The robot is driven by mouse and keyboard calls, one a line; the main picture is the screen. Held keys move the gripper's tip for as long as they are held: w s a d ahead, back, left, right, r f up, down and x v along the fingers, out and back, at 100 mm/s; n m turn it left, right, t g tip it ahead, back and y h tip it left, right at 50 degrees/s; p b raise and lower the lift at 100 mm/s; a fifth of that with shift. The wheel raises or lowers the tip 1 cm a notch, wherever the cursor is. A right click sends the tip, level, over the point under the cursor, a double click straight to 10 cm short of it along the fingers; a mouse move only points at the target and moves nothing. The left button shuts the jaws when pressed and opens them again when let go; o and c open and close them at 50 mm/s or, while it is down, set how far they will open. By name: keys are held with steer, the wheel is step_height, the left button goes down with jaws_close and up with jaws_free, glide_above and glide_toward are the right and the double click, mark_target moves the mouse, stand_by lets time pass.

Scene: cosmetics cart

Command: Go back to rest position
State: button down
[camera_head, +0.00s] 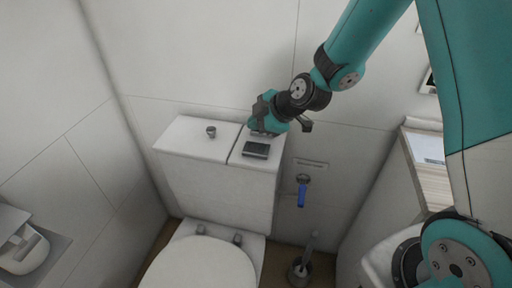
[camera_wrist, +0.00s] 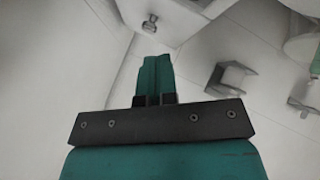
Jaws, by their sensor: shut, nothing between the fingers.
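My gripper (camera_head: 264,128) is over the right part of the toilet cistern top, close to a small dark grey object (camera_head: 255,150) lying there. I cannot tell whether it touches that object. The wrist view shows my gripper (camera_wrist: 155,62) with its teal fingers together and nothing between them. My teal arm reaches in from the upper right in the head view.
The white cistern (camera_head: 218,185) stands against the wall above the toilet lid (camera_head: 200,265). A blue-handled valve (camera_head: 302,192) and a toilet brush (camera_head: 304,262) are to its right. A wooden-edged shelf (camera_head: 428,170) is at right. Open air lies left of the gripper.

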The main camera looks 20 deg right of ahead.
steer(key=shift+s+a+r, duration=0.15)
steer(key=shift+r, duration=0.2)
steer(key=s+a+r+m+g+p, duration=0.25)
steer(key=s+a+r+m, duration=0.2)
steer(key=s+r, duration=0.55)
steer(key=s+r+m+g, duration=0.2)
steer(key=s+r, duration=0.1)
steer(key=s, duration=0.6)
steer(key=s+r+m+g+h+p, duration=0.1)
steer(key=s+r+m+g, duration=0.1)
steer(key=s, duration=0.7)
step_height(320, 180, up, 3)
steer(key=shift+d+f+m+g+p, duration=0.25)
steer(key=shift+m+g+p, duration=0.1)
steer(key=shift+m, duration=0.2)
stand_by(3.0)
